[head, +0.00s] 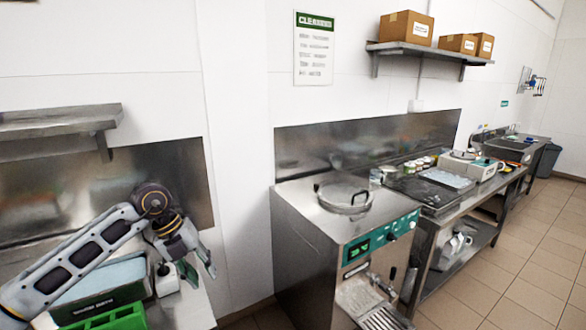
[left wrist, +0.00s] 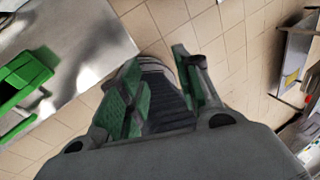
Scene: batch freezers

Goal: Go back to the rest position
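My left arm reaches in from the left in the head view. Its gripper (head: 199,272) points down and to the right over the right end of the left counter (head: 188,312). In the left wrist view the two green-padded fingers of the left gripper (left wrist: 157,62) stand apart, with nothing clearly held between them. A dark ribbed shape shows between the fingers; I cannot tell what it is. My right gripper is in neither view.
A green rack (head: 122,318) and a water bath (head: 92,301) sit on the left counter, close to my left arm. A shelf (head: 60,122) hangs above. A steel batch freezer (head: 308,238) stands to the right. Tiled floor (head: 500,250) is open at far right.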

